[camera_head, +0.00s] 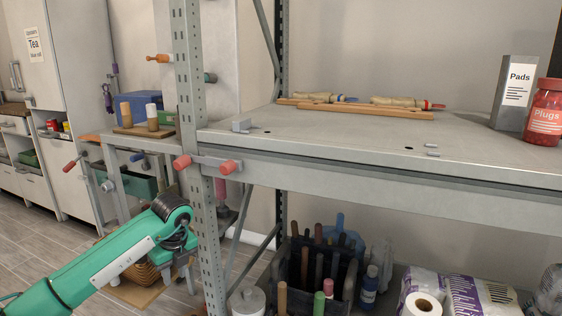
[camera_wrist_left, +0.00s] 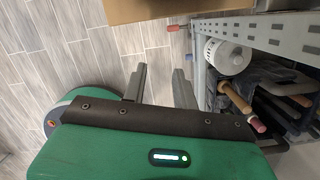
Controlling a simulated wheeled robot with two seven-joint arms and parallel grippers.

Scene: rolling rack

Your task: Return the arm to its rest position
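My left arm (camera_head: 105,268) is green and comes in from the lower left in the head view. Its dark wrist joint is beside the rack's grey front post. In the left wrist view the two grey fingers of my left gripper (camera_wrist_left: 159,78) stand apart with nothing between them. The floor shows behind the gap. In the head view the left gripper is small and partly hidden near the post. My right arm and right gripper are in neither view.
The rack's grey post (camera_head: 203,200) stands close to the right of my left wrist. Its shelf (camera_head: 400,148) holds a Pads box (camera_head: 514,92) and a Plugs jar (camera_head: 543,112). Below are a dark tool bin (camera_wrist_left: 265,100) and a white canister (camera_wrist_left: 227,56). Floor (camera_wrist_left: 60,50) is open at left.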

